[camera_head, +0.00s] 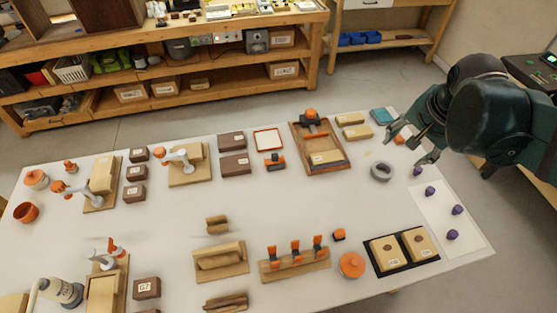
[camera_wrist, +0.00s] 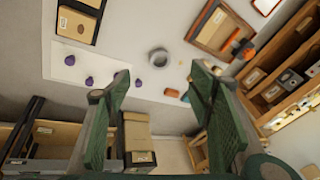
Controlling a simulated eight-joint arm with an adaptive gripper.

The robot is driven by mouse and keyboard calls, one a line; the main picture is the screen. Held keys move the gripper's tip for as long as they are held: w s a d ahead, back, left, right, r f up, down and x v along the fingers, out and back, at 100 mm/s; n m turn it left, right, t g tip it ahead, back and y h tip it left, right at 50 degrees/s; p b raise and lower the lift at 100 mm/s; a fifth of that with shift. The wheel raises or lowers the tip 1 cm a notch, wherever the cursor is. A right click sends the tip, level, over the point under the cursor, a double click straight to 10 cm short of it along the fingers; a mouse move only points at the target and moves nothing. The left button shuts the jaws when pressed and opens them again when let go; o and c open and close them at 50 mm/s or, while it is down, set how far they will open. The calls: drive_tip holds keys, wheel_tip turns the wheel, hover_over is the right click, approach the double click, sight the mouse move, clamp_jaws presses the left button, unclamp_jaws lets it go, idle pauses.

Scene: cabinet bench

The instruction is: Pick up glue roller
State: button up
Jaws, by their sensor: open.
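I cannot tell for sure which item is the glue roller. A tool with an orange round top and dark parts (camera_head: 311,115) lies at the far end of a wooden tray (camera_head: 344,161); it also shows in the wrist view (camera_wrist: 243,49). A small orange and dark tool (camera_head: 275,163) lies left of that tray. A small orange piece (camera_head: 399,140) lies near my fingers; it also shows in the wrist view (camera_wrist: 171,92). My gripper (camera_head: 408,147) is open and empty above the table's right end. In the wrist view its green fingers (camera_wrist: 159,82) are spread wide.
A grey ring (camera_head: 381,172) lies left of my gripper. A teal box (camera_head: 383,116) is at the back edge. Purple pieces (camera_head: 457,210) lie on a white sheet at the right. Wooden fixtures and brown boxes fill the left. The centre of the white table (camera_head: 300,210) is mostly clear.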

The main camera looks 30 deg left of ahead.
drive_tip(key=w+a+f+m+g, duration=0.1)
drive_tip(key=w+a+f, duration=0.1)
drive_tip(key=a, duration=0.4)
drive_tip(key=w+a+f, duration=0.2)
drive_tip(key=a, duration=0.3)
drive_tip(key=m+g+h, duration=0.1)
drive_tip(key=m+g, duration=0.2)
drive_tip(key=m, duration=0.1)
hover_over(275, 155)
drive_tip(key=f, duration=1.3)
drive_tip(key=d+f, duration=0.1)
drive_tip(key=f, duration=0.5)
drive_tip(key=shift+w+f, duration=0.15)
drive_tip(key=shift+w, duration=0.2)
drive_tip(key=shift+s+a+f, duration=0.2)
drive_tip(key=shift+a+f, duration=0.15)
drive_tip(key=shift+a, duration=0.05)
drive_tip(key=shift+f, duration=1.3)
drive_tip(key=shift+s+a+f+b, duration=0.1)
drive_tip(key=shift+f+b, duration=0.05)
drive_tip(key=shift+f, duration=1.15)
drive_tip(key=shift+a+f+b, duration=0.1)
drive_tip(key=shift+f+b, duration=0.05)
drive_tip(key=shift+f, duration=1.15)
